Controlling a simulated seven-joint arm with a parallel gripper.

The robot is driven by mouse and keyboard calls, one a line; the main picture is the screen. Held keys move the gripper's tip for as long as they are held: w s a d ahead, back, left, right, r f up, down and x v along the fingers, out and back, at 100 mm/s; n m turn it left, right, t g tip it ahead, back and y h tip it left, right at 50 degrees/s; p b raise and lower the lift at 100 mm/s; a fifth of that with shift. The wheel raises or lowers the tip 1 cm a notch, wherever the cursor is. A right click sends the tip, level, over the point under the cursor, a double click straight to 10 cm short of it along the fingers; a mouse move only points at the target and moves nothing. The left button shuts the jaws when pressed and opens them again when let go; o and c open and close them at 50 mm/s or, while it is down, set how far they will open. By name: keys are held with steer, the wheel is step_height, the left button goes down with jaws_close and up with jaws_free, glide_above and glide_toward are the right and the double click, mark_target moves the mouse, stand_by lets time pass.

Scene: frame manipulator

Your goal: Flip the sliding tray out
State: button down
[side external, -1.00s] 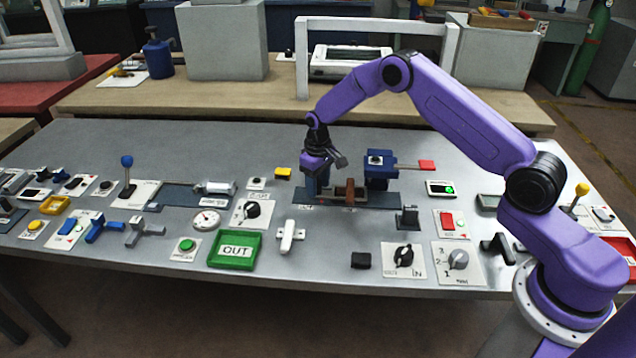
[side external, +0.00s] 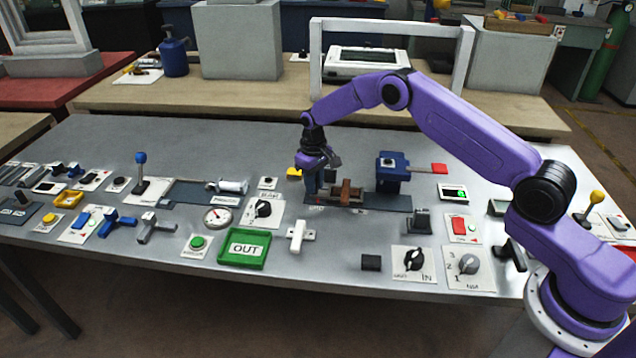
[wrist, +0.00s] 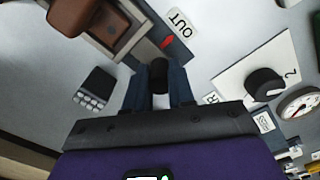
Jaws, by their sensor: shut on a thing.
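The sliding tray (side external: 357,196) is a small frame carrying a brown block (side external: 346,186), on a dark base plate (side external: 395,203) at the table's middle. My gripper (side external: 312,196) points down at the left end of this base, just left of the brown block. In the wrist view the fingers (wrist: 160,82) are shut on a black knob (wrist: 160,72) at the end of the tray. The brown block (wrist: 88,14) and an OUT label (wrist: 178,20) with a red mark show ahead of them. The fingers partly hide the knob.
A green tray marked OUT (side external: 222,256) lies in front.

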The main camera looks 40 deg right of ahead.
steer(key=shift+w+a, duration=0.25)
steer(key=c, duration=1)
jaws_free()
steer(key=shift+o, duration=0.2)
steer(key=shift+s, duration=0.1)
step_height(320, 180, up, 18)
steer(key=shift+f, duration=0.25)
